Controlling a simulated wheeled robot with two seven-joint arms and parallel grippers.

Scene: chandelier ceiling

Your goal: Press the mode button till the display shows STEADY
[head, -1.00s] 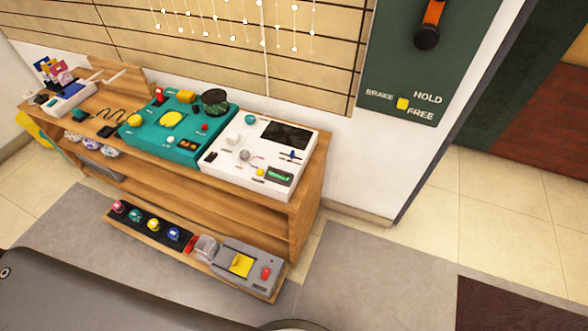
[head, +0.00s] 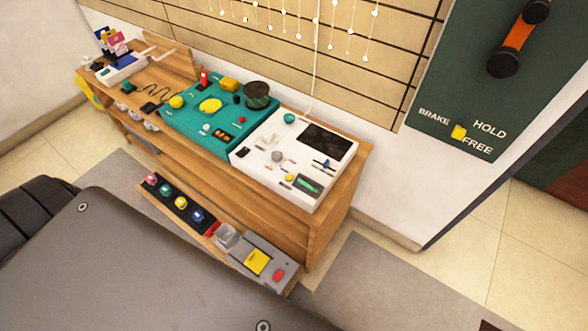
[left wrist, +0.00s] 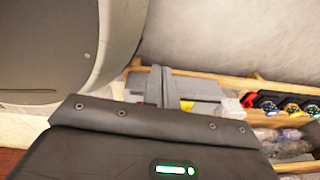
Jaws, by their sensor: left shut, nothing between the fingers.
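The white panel (head: 335,170) stands on the right end of the wooden shelf top in the head view. It carries a small green display (head: 307,185) near its front right corner; its lettering is too small to read. A yellow button (head: 289,178) sits just left of the display, and I cannot tell its label. My left gripper shows only as narrow grey fingers (left wrist: 161,76) in the left wrist view. They are shut and empty, in front of a grey box on the lower shelf and away from the panel. My right gripper is in neither view.
A teal panel (head: 197,124) adjoins the white one on its left. The grey box (head: 270,256) with yellow and red parts lies on the low front shelf, beside several coloured knobs (head: 180,203). A green brake board (head: 455,85) hangs right. Floor right of the shelf is clear.

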